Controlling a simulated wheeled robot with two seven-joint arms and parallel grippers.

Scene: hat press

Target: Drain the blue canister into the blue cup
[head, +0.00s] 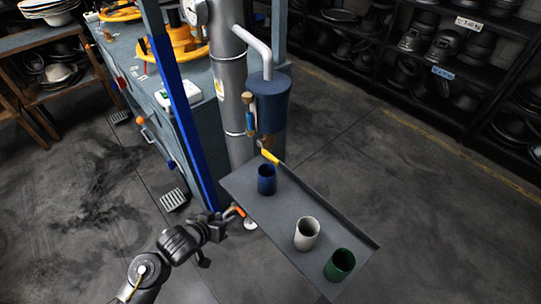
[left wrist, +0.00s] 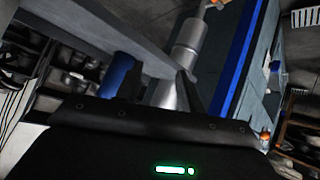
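The blue canister (head: 270,102) hangs on the grey pipe in the head view. A tap with a yellow handle (head: 270,156) sits below it. The blue cup (head: 267,180) stands upright on the grey tray (head: 240,184), near its far end and below the tap. My left gripper (head: 217,232) is left of the tray, apart from the cup and the tap. In the left wrist view its dark fingers (left wrist: 160,92) stand apart with nothing visible held between them. A blue cylinder shows there beside one finger; I cannot tell whether it is canister or cup. My right gripper is out of view.
A white cup (head: 307,233) and a green cup (head: 340,264) stand nearer on the tray. A blue post (head: 180,110) and the press bench (head: 200,155) are behind my left arm. An orange-tipped lever (head: 236,210) is close to my gripper.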

